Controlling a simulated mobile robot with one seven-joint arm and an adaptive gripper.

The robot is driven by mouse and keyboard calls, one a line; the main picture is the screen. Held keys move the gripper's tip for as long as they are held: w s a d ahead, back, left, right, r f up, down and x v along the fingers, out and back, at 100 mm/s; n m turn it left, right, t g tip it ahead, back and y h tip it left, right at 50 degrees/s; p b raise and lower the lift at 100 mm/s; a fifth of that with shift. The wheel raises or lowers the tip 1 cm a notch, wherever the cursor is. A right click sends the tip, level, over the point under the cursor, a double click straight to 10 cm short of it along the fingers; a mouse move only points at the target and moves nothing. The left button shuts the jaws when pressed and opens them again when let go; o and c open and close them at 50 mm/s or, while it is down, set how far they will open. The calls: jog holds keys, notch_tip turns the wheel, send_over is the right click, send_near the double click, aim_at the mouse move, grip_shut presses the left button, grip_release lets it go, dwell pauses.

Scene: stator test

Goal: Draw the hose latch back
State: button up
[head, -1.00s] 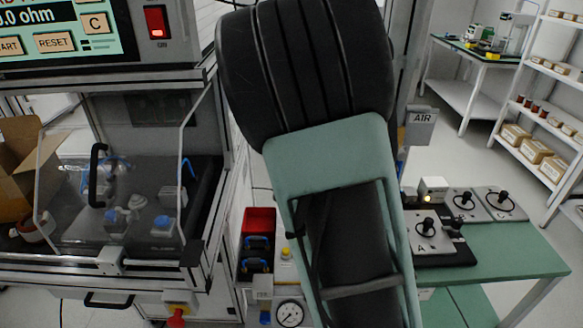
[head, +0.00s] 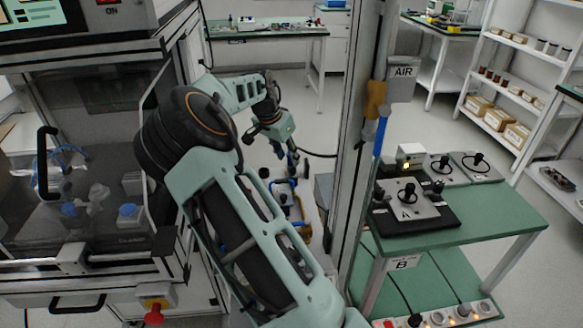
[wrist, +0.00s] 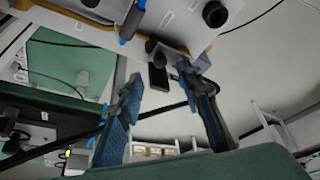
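The grey AIR fitting (head: 402,72) is on the post at the centre right in the head view, beside a tan part (head: 376,98) and a blue hose (head: 382,132). In the wrist view a pale panel (wrist: 195,20) with lettering fills the top, with a blue piece (wrist: 132,18) beside it. A small dark block (wrist: 158,74) shows below the panel, between my fingertips in the picture; I cannot tell whether it is the hose latch. My gripper (wrist: 160,78) is open, with its two blue-padded fingers apart and nothing visibly clasped. In the head view my gripper (head: 292,158) is small, left of the post.
The upright post (head: 352,150) stands between my arm and the green table (head: 470,236) with its black-knobbed fixtures (head: 408,200). A clear-fronted test cabinet (head: 85,265) is close at the left. Open floor lies behind my gripper.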

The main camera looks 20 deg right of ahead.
aim_at(293, 169)
jog(key=x, duration=0.5)
jog(key=shift+w+d+f, duration=0.1)
jog(key=shift+f, duration=0.25)
jog(key=shift+c, duration=0.6)
grip_shut()
